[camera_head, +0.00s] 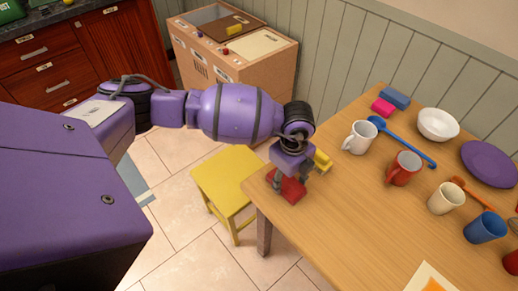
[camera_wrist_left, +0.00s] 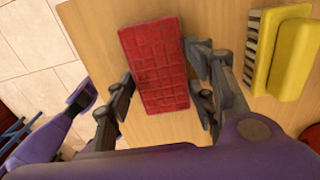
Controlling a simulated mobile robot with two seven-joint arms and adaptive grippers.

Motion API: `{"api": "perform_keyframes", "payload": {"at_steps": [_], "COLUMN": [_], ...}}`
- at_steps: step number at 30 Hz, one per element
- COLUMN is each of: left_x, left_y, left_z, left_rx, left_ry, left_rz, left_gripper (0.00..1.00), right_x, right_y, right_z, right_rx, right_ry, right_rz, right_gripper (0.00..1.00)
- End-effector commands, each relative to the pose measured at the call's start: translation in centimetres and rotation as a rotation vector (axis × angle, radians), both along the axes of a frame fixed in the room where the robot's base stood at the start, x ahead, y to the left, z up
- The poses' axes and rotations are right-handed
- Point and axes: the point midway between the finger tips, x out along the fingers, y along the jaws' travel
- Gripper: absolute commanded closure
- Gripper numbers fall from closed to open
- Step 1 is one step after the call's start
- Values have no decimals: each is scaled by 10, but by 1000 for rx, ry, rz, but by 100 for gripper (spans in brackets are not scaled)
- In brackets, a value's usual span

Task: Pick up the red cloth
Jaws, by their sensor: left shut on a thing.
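The red cloth (camera_head: 291,191) is a flat folded rectangle with a grid pattern, at the table's near left corner. It also shows in the left wrist view (camera_wrist_left: 156,50), lying between my fingers. My left gripper (camera_head: 288,181) points down at the cloth and is shut on it, with a finger on each long side in the left wrist view (camera_wrist_left: 160,88). I cannot tell whether the cloth touches the table or is slightly above it. My right gripper is not in view.
A yellow brush (camera_head: 322,161) lies close to the gripper's right. A white mug (camera_head: 359,138), a blue spoon (camera_head: 405,144) and a red mug (camera_head: 403,169) stand or lie farther right on the table (camera_head: 330,215). A yellow stool (camera_head: 226,181) is beside the table.

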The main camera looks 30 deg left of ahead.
Motion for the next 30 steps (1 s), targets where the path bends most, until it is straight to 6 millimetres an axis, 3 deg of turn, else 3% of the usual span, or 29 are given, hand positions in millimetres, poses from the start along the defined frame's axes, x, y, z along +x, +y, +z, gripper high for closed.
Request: {"api": "perform_keyframes", "payload": {"at_steps": [8,15,24,30], "left_x": [3,3,-37,-68], "left_y": [-1,-1,-47,-82], "left_z": [6,37,99,117], "left_rx": [-1,-1,-5,-5], "left_ry": [-6,-9,-7,-5], "left_rz": [-1,-2,-10,-7], "left_gripper": [72,72,72,72], "right_x": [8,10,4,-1], "right_y": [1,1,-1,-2], "right_z": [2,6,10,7], "right_rx": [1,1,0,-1], "right_ry": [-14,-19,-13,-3], "right_rz": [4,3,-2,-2], "right_gripper": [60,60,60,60]}}
